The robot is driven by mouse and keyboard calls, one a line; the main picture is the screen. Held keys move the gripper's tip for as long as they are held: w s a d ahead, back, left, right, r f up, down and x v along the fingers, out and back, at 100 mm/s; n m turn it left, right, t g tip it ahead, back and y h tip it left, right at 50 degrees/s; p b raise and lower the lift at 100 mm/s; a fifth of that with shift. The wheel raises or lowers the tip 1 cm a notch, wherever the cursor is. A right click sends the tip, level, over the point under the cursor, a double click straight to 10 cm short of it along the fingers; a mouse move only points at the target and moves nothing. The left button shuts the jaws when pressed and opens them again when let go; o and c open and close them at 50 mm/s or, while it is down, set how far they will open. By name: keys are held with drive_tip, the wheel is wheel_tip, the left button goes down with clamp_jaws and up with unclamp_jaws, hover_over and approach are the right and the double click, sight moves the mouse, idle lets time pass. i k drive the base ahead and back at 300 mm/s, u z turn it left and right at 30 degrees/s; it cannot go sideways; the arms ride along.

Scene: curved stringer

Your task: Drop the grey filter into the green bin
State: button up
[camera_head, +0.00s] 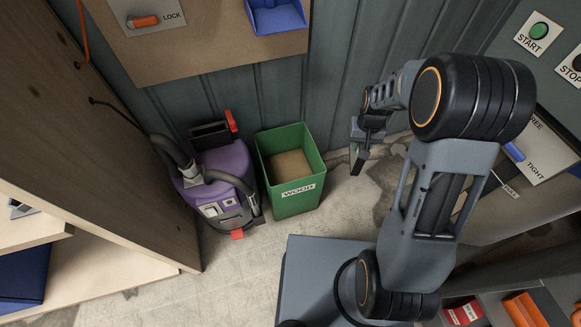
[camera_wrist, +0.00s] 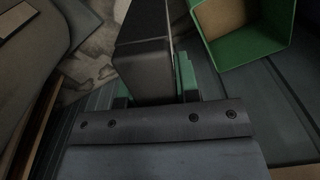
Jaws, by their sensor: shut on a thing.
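The green bin (camera_head: 297,203), labelled WOOD, stands open on the floor in the middle of the head view, with a tan-brown surface visible inside. It also shows at the upper right of the wrist view (camera_wrist: 257,57). My gripper (camera_head: 359,157) is in the air to the right of the bin in the head view, not over its opening. In the wrist view my gripper (camera_wrist: 155,84) has its green-tipped fingers on either side of a dark grey block, the grey filter (camera_wrist: 143,66), and is shut on it. The filter is hard to make out in the head view.
A purple vacuum (camera_head: 224,174) with a grey hose stands just left of the bin. A wooden panel (camera_head: 110,130) rises at the left. A blue tray (camera_head: 277,17) hangs on the back wall. Pale floor is clear in front of the bin.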

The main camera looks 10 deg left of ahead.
sight(292, 173)
drive_tip(key=u, duration=0.35)
drive_tip(key=i, duration=0.5)
drive_tip(key=u, duration=0.95)
drive_tip(key=k, duration=0.6)
drive_tip(key=z, duration=0.15)
drive_tip(key=i, duration=0.75)
drive_tip(key=u, duration=0.05)
